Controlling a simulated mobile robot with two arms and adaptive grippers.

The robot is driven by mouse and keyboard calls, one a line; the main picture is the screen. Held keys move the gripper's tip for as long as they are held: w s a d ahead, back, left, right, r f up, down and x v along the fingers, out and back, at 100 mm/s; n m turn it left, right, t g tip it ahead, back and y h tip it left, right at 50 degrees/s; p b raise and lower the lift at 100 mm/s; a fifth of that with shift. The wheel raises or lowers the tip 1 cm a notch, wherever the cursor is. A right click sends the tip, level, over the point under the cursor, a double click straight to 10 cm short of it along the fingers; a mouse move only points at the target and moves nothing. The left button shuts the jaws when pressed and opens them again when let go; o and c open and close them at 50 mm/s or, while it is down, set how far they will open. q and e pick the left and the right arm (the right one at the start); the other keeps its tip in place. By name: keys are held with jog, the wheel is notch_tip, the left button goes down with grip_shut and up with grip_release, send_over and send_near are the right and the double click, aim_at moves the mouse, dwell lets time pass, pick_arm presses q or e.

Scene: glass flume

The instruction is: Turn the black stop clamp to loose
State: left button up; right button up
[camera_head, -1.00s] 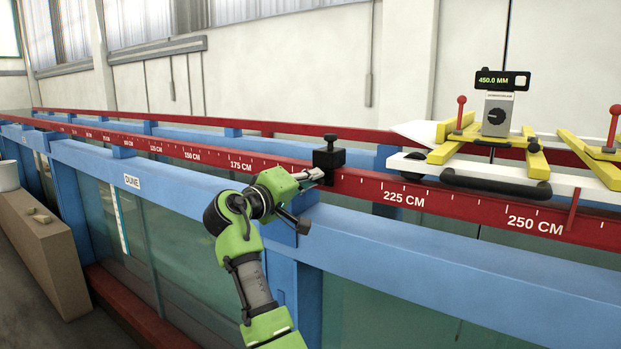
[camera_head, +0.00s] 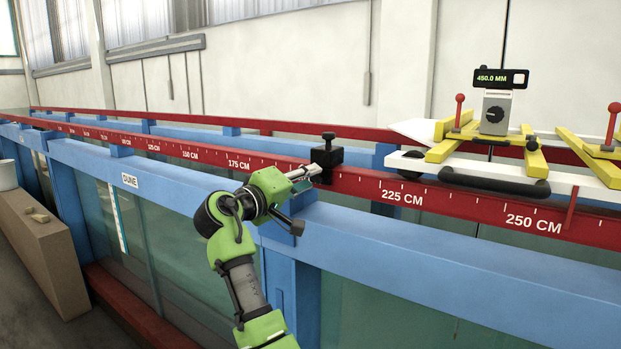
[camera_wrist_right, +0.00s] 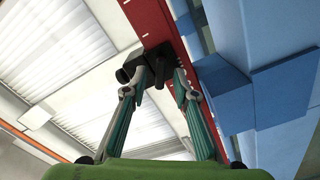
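The black stop clamp (camera_head: 327,154) sits on the red rail (camera_head: 450,205), between the 175 and 225 cm labels. It is a dark block with a small knob on top. My right gripper (camera_head: 314,173) reaches it from the front left, with its fingertips close to the block's front. In the right wrist view the clamp (camera_wrist_right: 151,54) lies just ahead, and a black stem shows between the two spread fingertips (camera_wrist_right: 160,84). The left finger overlaps the clamp in that view; I cannot tell whether it touches. My left gripper is out of view.
A white carriage (camera_head: 470,178) with yellow bars and a "450.0 MM" display (camera_head: 501,78) stands on the rails at the right. A blue beam (camera_head: 440,255) runs below the rail, above glass panels. A brown box (camera_head: 45,255) stands at the left.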

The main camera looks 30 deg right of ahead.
jog(key=v, duration=1)
jog(key=shift+s, duration=0.15)
